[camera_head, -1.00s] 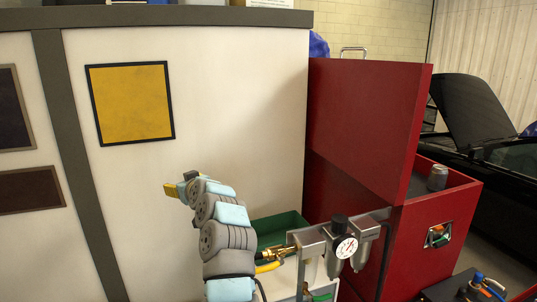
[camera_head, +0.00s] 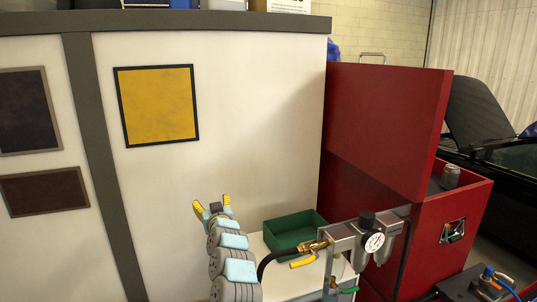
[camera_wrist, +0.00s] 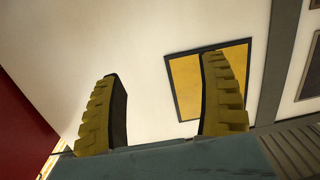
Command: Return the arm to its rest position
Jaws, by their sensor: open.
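My gripper (camera_head: 212,203) is at the end of my grey and light-blue arm, in the lower middle of the head view. Its two yellow-padded fingers point upward and stand apart. In the wrist view my gripper (camera_wrist: 163,100) shows open, with nothing between the fingers. The fingers face the white wall panel (camera_wrist: 170,30) and do not appear to touch anything. The right finger partly covers the yellow square with a dark frame (camera_wrist: 185,85).
The yellow square (camera_head: 158,105) hangs on the white panel. A green bin (camera_head: 292,230) and an air regulator with a gauge (camera_head: 374,242) stand right of my arm. A red cabinet (camera_head: 385,125) is behind, with a can (camera_head: 450,176) on it. A dark car (camera_head: 480,120) is far right.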

